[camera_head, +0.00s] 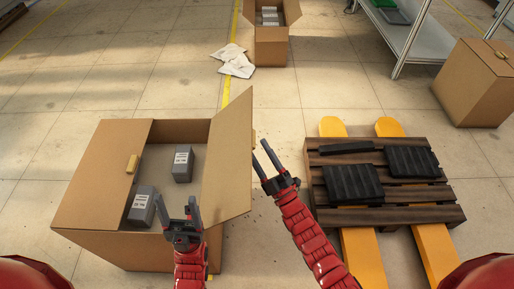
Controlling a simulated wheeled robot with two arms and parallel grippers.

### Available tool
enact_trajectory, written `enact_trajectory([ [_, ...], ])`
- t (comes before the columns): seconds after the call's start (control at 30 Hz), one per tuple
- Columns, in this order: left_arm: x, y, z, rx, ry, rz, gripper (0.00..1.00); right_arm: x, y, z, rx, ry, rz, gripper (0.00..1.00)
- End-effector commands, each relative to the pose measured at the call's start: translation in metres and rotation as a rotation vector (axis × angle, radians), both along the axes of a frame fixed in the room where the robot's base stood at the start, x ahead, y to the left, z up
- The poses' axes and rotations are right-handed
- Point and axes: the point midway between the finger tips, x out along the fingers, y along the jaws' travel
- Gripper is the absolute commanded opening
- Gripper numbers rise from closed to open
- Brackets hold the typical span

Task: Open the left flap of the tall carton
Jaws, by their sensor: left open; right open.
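The nearest carton (110,246), which I take to be the tall carton, stands at the lower left. Its left flap (98,180) lies flat over the left part of the top, with a small tan handle (132,164) near its inner edge. Its right flap (229,150) stands raised and leans outward. My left gripper (178,209) is open and empty at the near side of the carton's opening, right of and nearer than the handle. My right gripper (264,156) is open and empty just right of the raised right flap, apart from the handle.
Grey labelled boxes (183,164) sit inside the near carton. A pallet (390,216) with black parts rests on yellow forks (435,248) at the right. Another open carton (271,48), white sheets (233,60), a closed carton (472,88) and a shelf (408,40) stand farther back.

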Motion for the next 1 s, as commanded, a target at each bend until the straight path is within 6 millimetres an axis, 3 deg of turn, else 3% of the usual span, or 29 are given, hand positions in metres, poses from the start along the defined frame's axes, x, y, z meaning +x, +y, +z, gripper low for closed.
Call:
enact_trajectory([
  [0.47,0.0,0.0001,-0.0011,0.0,0.0,0.0,0.69,0.011,0.0077,0.0082,0.001,0.0,0.0,0.58],
  [0.8,0.0,0.0,-0.0011,0.0,0.0,0.0,0.69,0.0108,0.0076,0.0079,0.001,0.0,0.0,0.0],
  [1.0,0.0,0.0001,-0.0011,0.0,0.0,0.0,0.69,0.0107,0.0075,0.0077,0.001,0.0,0.0,0.0],
])
